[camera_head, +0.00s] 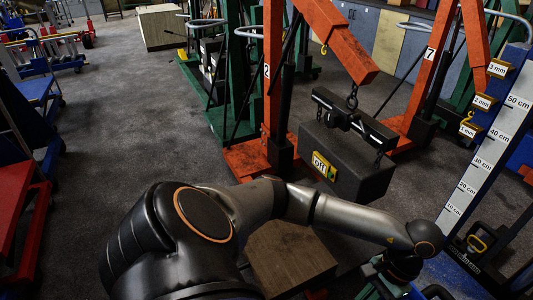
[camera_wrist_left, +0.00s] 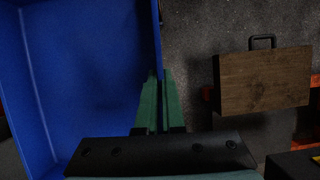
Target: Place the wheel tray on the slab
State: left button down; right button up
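A blue tray-like piece with a raised rim (camera_wrist_left: 85,80) fills the left of the left wrist view; I take it as the wheel tray. Part of a blue surface (camera_head: 448,278) shows low right in the head view. My left gripper (camera_wrist_left: 157,78) has its green fingers close together, with the tray's right wall running in between them. In the head view the gripper (camera_head: 385,284) is cut off at the bottom. A wooden slab (camera_head: 290,257) lies partly behind my left arm; the left wrist view shows it with a black handle (camera_wrist_left: 262,42). My right gripper is out of view.
A dark block (camera_head: 345,165) hangs by chains from an orange crane (camera_head: 340,45) above and beyond the wooden slab. A height scale (camera_head: 485,150) stands at the right. Red and blue carts (camera_head: 15,205) stand at the left. Grey floor (camera_head: 130,140) is clear between.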

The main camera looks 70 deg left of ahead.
aim_at(271, 235)
jog(key=k+j+z, duration=0.1)
jog(key=k+j, duration=0.35)
jog(key=j, duration=0.15)
jog(key=k+j, duration=0.1)
jog(key=j, duration=0.25)
jog(key=k+j+z, duration=0.1)
jog(key=j, duration=0.75)
jog(key=k+j+z, duration=0.15)
jog(key=j, duration=0.9)
jog(key=j+z, duration=0.1)
jog(key=j, duration=0.85)
